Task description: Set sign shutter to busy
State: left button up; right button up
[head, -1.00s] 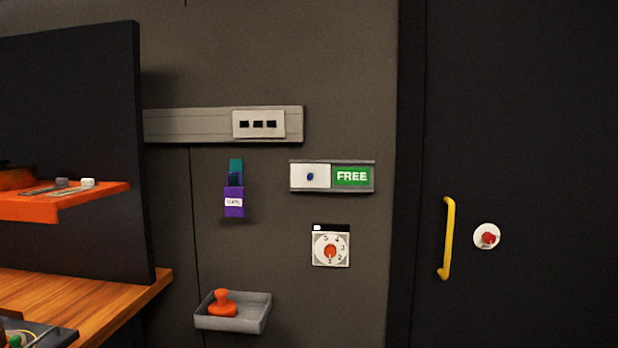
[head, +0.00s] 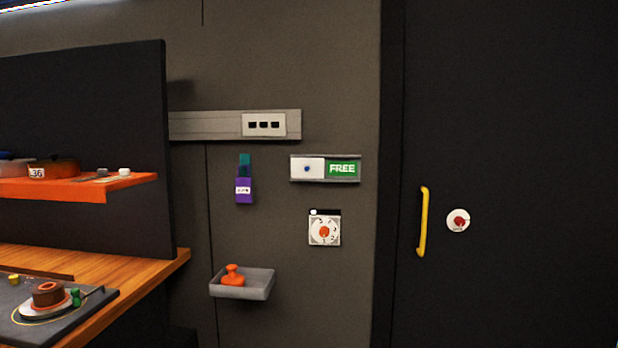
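The sign shutter (head: 307,168) is a white sliding plate with a blue knob, set in a grey rail frame on the brown wall. It covers the left half of the sign. The right half shows a green panel reading FREE (head: 342,169). Whatever is behind the white plate is hidden. Neither of my grippers shows in the head view.
Below the sign is a dial (head: 324,231). A grey tray (head: 258,290) with an orange stamp (head: 233,276) juts from the wall. A wooden counter (head: 160,268) and orange shelf (head: 120,187) stand left. A dark door with a yellow handle (head: 423,222) is right.

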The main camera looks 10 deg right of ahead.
aim_at(300, 167)
jog(key=u, duration=0.3)
jog(key=i, duration=1.3)
jog(key=z, duration=0.25)
